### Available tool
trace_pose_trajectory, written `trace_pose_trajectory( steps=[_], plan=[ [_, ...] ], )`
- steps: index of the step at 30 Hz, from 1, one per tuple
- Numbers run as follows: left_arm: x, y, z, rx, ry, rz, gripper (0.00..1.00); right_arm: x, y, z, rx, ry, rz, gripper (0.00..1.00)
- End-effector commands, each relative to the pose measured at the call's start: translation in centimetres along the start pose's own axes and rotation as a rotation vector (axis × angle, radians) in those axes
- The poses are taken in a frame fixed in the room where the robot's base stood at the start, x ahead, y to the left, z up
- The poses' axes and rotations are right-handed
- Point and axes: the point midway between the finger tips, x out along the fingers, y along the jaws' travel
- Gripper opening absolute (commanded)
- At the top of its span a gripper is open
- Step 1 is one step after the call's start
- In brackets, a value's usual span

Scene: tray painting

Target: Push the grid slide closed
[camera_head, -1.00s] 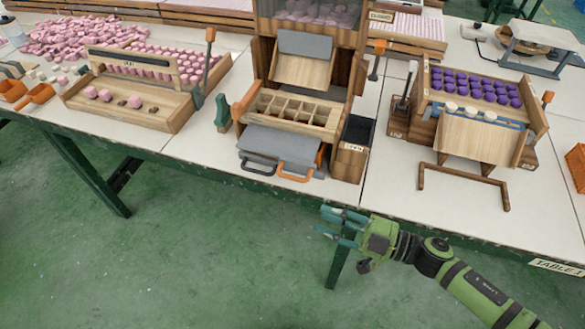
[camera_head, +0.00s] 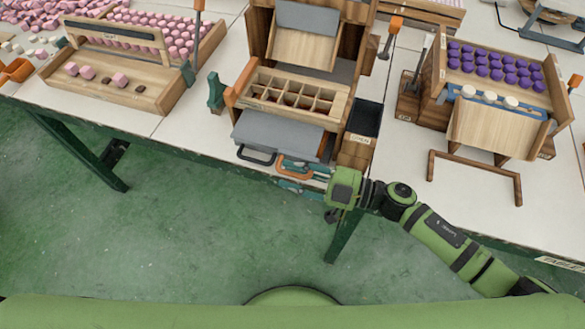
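The wooden grid (camera_head: 290,92) with several compartments stands at the front of the middle wooden station. Below it, a grey slide plate (camera_head: 270,130) sticks out toward me, with a black handle (camera_head: 257,157) on the left and an orange handle (camera_head: 296,174) on the right. Which handle belongs to the grid slide I cannot tell. My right gripper (camera_head: 283,173) is at the orange handle, its teal fingers apart, one above and one below it. Whether they touch the handle is not clear. My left gripper is not in view.
A black bin (camera_head: 365,118) stands right of the grid, and a green knob (camera_head: 215,92) left of it. A wooden tray with pink pieces (camera_head: 120,85) is at left. A rack with purple pieces (camera_head: 490,62) is at right. Open green floor lies in front of the table.

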Motion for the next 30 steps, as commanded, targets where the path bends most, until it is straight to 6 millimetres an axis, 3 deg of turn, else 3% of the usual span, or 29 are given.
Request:
trace_pose_trajectory(
  steps=[6, 9, 10, 12, 13, 20, 30],
  plan=[
    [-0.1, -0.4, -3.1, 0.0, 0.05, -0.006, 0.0, 0.5, 0.0, 0.0, 0.0, 0.0, 0.0, 0.35],
    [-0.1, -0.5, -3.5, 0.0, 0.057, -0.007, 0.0, 0.5, 0.0, 0.0, 0.0, 0.0, 0.0, 0.35],
    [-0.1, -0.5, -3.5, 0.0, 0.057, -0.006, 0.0, 0.5, 0.0, 0.0, 0.0, 0.0, 0.0, 0.31],
    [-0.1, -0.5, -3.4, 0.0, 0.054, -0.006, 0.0, 0.5, 0.0, 0.0, 0.001, 0.0, 0.0, 0.03],
    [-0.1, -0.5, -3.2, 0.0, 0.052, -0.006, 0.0, 0.5, 0.0, 0.0, 0.0, 0.0, 0.0, 0.0],
    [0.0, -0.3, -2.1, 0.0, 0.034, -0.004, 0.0, 0.5, 0.2, 0.1, 0.0, -0.001, 0.0, 0.0],
    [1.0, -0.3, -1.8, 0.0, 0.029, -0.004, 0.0, 0.4, 4.5, 1.0, 0.0, -0.002, 0.0, 0.0]
  ],
)
